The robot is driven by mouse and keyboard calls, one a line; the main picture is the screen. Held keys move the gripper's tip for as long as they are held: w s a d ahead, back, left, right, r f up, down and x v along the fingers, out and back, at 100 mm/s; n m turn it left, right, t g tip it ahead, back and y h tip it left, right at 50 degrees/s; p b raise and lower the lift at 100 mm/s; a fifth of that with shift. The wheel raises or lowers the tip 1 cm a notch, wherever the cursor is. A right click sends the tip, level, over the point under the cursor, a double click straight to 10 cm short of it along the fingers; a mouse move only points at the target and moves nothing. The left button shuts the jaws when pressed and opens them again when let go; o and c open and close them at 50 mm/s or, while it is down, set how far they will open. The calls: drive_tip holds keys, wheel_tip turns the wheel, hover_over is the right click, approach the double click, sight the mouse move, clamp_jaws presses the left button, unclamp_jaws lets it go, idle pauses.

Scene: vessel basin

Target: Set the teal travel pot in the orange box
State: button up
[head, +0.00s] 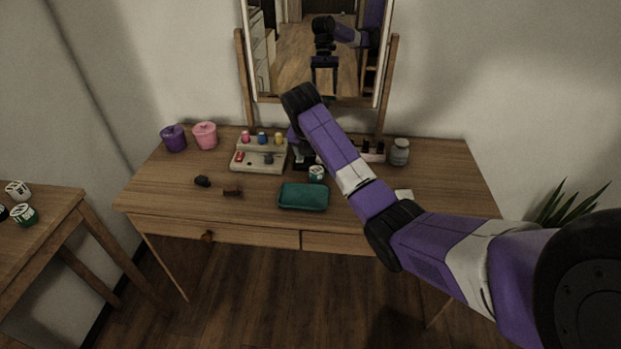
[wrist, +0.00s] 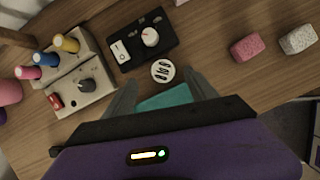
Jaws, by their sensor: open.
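A small teal pot with a white lid (head: 316,173) stands on the wooden desk just behind a teal tray (head: 303,199). In the wrist view the pot's round lid (wrist: 162,71) with dark marks shows from above, just beyond my fingertips. My gripper (wrist: 161,80) is open and empty, pointing down at the desk, with the teal tray (wrist: 166,97) seen between its fingers. Whether the fingers reach the pot's height I cannot tell. In the head view my arm partly hides the gripper. I see no orange box in either view.
A grey jar (head: 400,152) is at right; purple (head: 173,138) and pink (head: 205,135) pots are at back left. A side table (head: 45,230) holds several pots.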

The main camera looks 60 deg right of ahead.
sight(316, 171)
drive_tip(key=shift+n, duration=0.3)
drive_tip(key=shift+s+a+x, duration=0.1)
drive_tip(key=shift+x, duration=1.2)
drive_tip(key=shift+s+a+x, duration=0.1)
drive_tip(key=shift+a+x, duration=0.05)
drive_tip(key=shift+x, duration=1.15)
drive_tip(key=shift+s+a+x, duration=0.1)
drive_tip(key=shift+s+x, duration=0.05)
drive_tip(key=shift+x, duration=1.15)
drive_tip(key=shift+f, duration=0.15)
clamp_jaws()
